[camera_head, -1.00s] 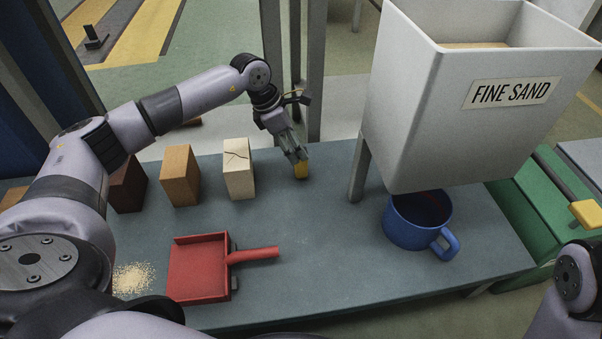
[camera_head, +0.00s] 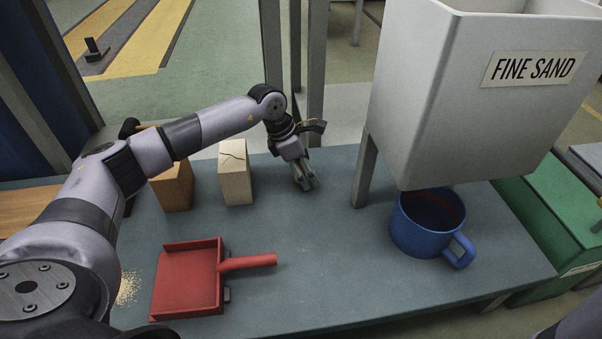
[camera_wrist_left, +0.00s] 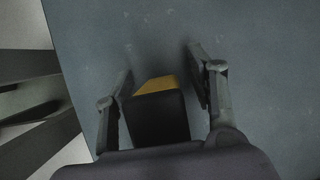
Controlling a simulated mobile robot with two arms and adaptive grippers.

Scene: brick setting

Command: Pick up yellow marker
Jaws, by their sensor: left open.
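A yellow block-like piece, likely the yellow marker (camera_wrist_left: 156,86), shows in the left wrist view as a yellow strip above a dark face. It lies between the two fingers of my left gripper (camera_wrist_left: 161,72), with a gap visible on the right. In the head view my left gripper (camera_head: 305,183) points down, low over the blue-grey bench (camera_head: 310,240), and hides the yellow piece. The left gripper is open.
A pale cracked block (camera_head: 236,172) and a brown block (camera_head: 172,186) stand left of the gripper. A red dustpan (camera_head: 187,280) lies in front, near spilled sand (camera_head: 128,287). A "FINE SAND" hopper (camera_head: 440,100) and blue mug (camera_head: 425,228) are to the right.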

